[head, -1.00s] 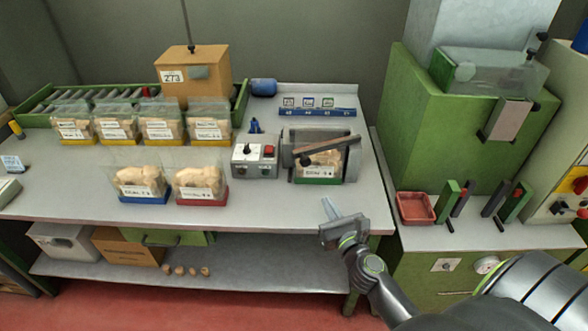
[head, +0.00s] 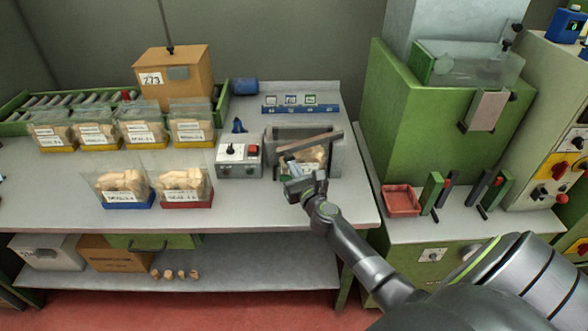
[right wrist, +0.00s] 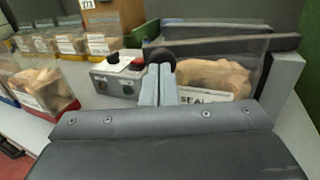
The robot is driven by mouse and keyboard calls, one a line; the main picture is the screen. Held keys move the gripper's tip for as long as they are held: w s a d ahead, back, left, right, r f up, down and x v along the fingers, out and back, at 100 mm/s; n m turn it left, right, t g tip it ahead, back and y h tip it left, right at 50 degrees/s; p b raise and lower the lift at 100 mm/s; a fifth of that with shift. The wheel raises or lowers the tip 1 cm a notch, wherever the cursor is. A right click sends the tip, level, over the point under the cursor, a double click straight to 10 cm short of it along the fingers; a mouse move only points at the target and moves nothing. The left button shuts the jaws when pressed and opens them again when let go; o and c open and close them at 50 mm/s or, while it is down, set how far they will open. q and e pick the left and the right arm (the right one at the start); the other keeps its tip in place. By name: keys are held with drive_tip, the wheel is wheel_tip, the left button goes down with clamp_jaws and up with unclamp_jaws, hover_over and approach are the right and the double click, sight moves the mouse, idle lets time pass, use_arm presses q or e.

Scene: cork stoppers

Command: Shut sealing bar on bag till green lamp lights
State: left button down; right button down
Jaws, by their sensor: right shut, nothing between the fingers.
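The sealing bar (head: 314,141) is a dark bar, raised and tilted on the grey sealer (head: 336,158). A clear bag of corks (head: 316,155) stands under it, partly hidden by my right gripper. My right gripper (head: 291,170) is shut and empty in front of the sealer. In the right wrist view, its closed fingers (right wrist: 158,86) reach up to the bar's round black knob (right wrist: 161,55); I cannot tell whether they touch. The control box (head: 239,156), left of the sealer, has a black knob and a red part; I see no lit green lamp. My left gripper is not in view.
Bags in a blue tray (head: 126,202) and a red tray (head: 187,202) stand left of the gripper. More bags in yellow trays stand behind, near a cardboard box (head: 176,82). A green machine (head: 425,130) and a red bin (head: 401,201) are at right.

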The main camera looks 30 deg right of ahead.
sight(276, 154)
idle(0.3)
drive_tip(key=w+m+h+b, duration=0.1)
drive_tip(key=w+h+b, duration=0.1)
drive_tip(key=w, duration=0.1)
drive_tip(key=w+m+g+h+b, duration=0.1)
drive_tip(key=w+m+h, duration=0.1)
drive_tip(key=w+m+g+h+b, duration=0.1)
drive_tip(key=w+h+b, duration=0.1)
drive_tip(key=w, duration=0.1)
drive_tip(key=shift+w+a+f+b, duration=0.2)
drive_tip(key=shift+w+f+b, duration=0.05)
drive_tip(key=shift+w+b, duration=0.1)
drive_tip(key=shift+w+d+r+m+g+h+b, duration=0.15)
drive_tip(key=shift+w+m+g+h+b, duration=0.2)
drive_tip(key=shift+w+m+g+h, duration=0.2)
drive_tip(key=shift+s+r, duration=0.1)
drive_tip(key=shift+r, duration=0.25)
drive_tip(key=shift+r, duration=0.1)
